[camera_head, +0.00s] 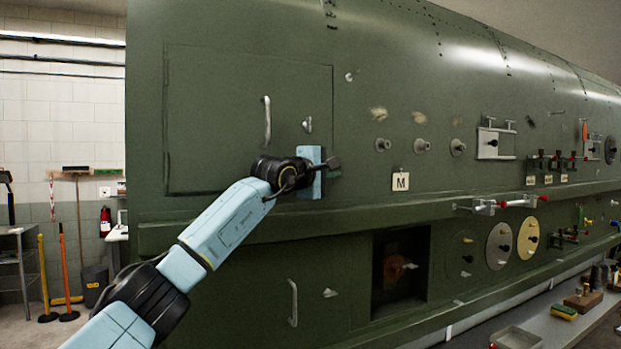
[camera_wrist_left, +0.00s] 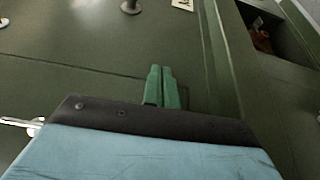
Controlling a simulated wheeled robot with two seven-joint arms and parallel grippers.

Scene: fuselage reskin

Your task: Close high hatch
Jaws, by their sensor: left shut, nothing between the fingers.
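The high hatch (camera_head: 220,125) is a square green panel at the upper left of the fuselage in the head view. It looks flush with the skin around it, though a slight gap cannot be ruled out. It carries a silver bar handle (camera_head: 267,121) and a small silver latch (camera_head: 307,124) near its right edge. The latch also shows at the left in the left wrist view (camera_wrist_left: 20,123). My left gripper (camera_head: 333,164) is by the hatch's lower right corner, below the latch. Its green fingers (camera_wrist_left: 162,88) are shut and empty; contact with the surface cannot be told. My right gripper is out of view.
A ledge (camera_head: 380,208) runs below the hatch. Under it are a lower handle (camera_head: 293,302) and a dark square opening (camera_head: 400,270). Several round knobs (camera_head: 421,145) and an M label (camera_head: 400,181) sit right of my gripper. A broom (camera_head: 77,220) stands at the left wall.

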